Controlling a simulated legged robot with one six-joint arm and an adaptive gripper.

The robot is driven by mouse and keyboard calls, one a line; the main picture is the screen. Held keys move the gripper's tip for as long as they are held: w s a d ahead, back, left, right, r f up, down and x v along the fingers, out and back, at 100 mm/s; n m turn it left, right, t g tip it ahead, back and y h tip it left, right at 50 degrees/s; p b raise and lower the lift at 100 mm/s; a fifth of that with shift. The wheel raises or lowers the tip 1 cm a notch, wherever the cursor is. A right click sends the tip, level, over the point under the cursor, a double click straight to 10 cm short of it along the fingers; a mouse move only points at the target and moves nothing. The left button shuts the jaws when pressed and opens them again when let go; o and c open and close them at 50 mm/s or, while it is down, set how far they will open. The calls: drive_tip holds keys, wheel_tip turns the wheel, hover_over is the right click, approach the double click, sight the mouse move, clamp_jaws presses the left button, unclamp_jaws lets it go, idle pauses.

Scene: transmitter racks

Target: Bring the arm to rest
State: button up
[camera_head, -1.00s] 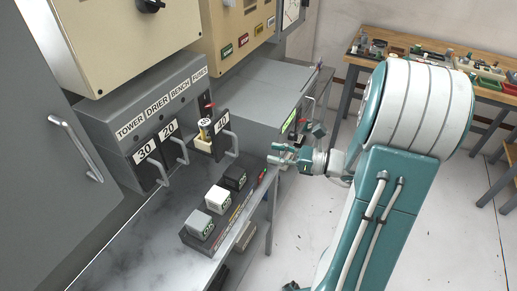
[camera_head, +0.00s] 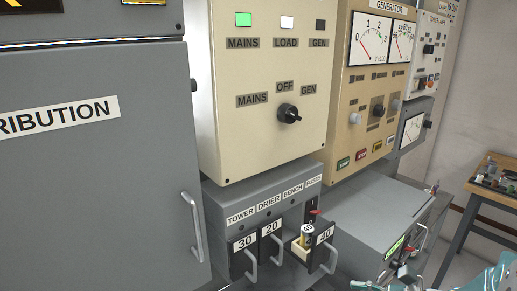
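My arm shows only as teal and white parts (camera_head: 490,281) along the bottom right edge. My gripper (camera_head: 372,286) is mostly cut off by the bottom edge, in front of the grey bench cabinet (camera_head: 375,215). Whether its fingers are open or shut is not clear. No object is visible in it.
The grey fuse box (camera_head: 225,207) has holders marked 30 (camera_head: 243,260), 20 (camera_head: 271,248) and 40 (camera_head: 322,250). A cream panel (camera_head: 262,130) carries a black knob (camera_head: 289,114). A wooden table (camera_head: 490,210) stands right.

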drive_tip(key=s+a+n+g+h, duration=0.6)
drive_tip(key=s+a+n, duration=0.25)
drive_tip(key=n, duration=0.25)
wheel_tip(320, 180, up, 6)
drive_tip(key=s+d+n+t+h, duration=0.1)
drive_tip(key=s+n+t+h, duration=0.1)
drive_tip(key=n+t+h, duration=0.2)
drive_tip(key=n+h, duration=0.3)
drive_tip(key=n, duration=0.3)
drive_tip(key=shift+s, duration=0.15)
